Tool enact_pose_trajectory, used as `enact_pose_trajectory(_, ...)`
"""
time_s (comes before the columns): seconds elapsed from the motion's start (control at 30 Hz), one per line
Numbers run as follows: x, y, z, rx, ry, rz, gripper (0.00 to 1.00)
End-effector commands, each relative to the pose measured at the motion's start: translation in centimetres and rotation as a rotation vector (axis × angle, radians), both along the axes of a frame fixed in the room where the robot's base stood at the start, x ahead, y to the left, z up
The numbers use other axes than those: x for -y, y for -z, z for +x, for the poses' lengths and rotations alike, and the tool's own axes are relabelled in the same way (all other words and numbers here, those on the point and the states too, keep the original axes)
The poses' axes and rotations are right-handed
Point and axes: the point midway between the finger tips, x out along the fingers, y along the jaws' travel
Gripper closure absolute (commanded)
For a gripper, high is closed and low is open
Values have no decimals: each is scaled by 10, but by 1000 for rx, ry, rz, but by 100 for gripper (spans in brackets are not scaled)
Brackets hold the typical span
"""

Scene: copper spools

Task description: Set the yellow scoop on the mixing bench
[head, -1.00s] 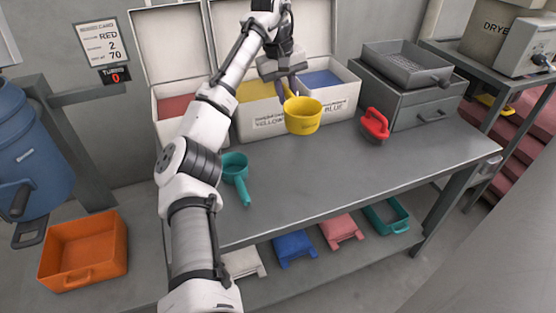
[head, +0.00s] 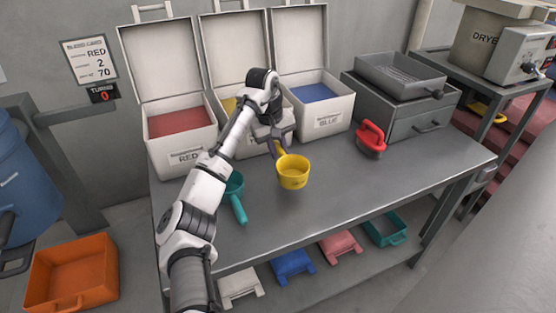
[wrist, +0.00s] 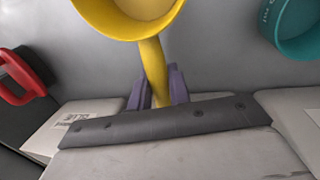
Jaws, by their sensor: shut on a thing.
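The yellow scoop (head: 293,172) is a round cup with a handle, and it also shows in the wrist view (wrist: 150,62). My gripper (head: 277,146) is shut on its handle, between purple fingers in the wrist view (wrist: 157,88). The cup hangs over the middle of the grey mixing bench (head: 330,195), in front of the bins, its opening up. I cannot tell whether its base touches the bench top.
A teal scoop (head: 237,207) lies to the left on the bench. A red-handled tool (head: 370,140) stands to the right. Bins marked red (head: 185,157) and blue (head: 328,122) stand behind, lids open. The front right of the bench top is clear.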

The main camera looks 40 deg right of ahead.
Motion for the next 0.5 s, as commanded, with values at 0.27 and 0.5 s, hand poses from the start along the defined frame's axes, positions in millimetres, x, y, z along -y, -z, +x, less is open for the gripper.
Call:
enact_pose_trajectory(0.27,-1,29,0,-2,-1,1,100)
enact_pose_trajectory(0.5,0,45,0,1,0,-1,100)
